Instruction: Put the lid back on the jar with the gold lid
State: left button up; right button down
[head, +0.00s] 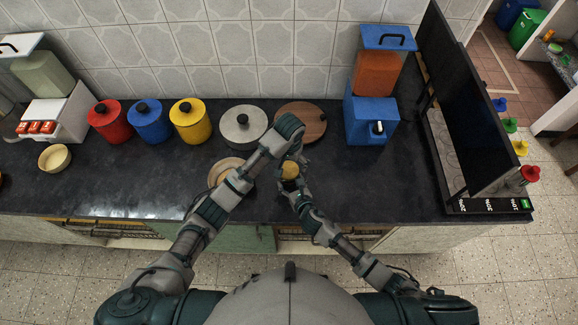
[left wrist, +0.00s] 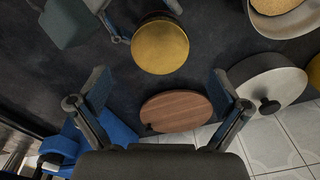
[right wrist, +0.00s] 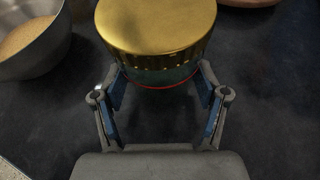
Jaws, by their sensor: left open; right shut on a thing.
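The jar's round gold lid (head: 291,169) shows in the middle of the counter. In the right wrist view the gold lid (right wrist: 157,24) sits level on top of the jar (right wrist: 160,77), whose dark body shows a thin red line. I cannot tell how tightly the lid is seated. My right gripper (right wrist: 160,85) is shut on the jar body, below the lid. My left gripper (left wrist: 160,85) is open and empty; its view shows the gold lid (left wrist: 160,46) ahead, beyond the fingertips and apart from them. In the head view my left wrist partly hides the area behind the jar.
A bowl with beige contents (right wrist: 32,38) stands left of the jar. Behind are a grey lidded pot (head: 243,126), a wooden round lid (head: 303,116) and red, blue and yellow canisters (head: 190,121). A blue dispenser (head: 370,120) stands back right. The counter right of the jar is clear.

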pick_arm(q)
notch_tip(320, 180, up, 7)
jog(key=shift+s, duration=0.25)
jog(key=shift+f, duration=0.1)
pick_arm(e)
grip_release()
jog(key=shift+s, duration=0.1)
pick_arm(q)
jog(key=shift+d, duration=0.1)
pick_arm(e)
jog(key=v, duration=1.1)
jog(key=shift+s+d+r, duration=0.1)
jog(key=shift+s+d, duration=0.2)
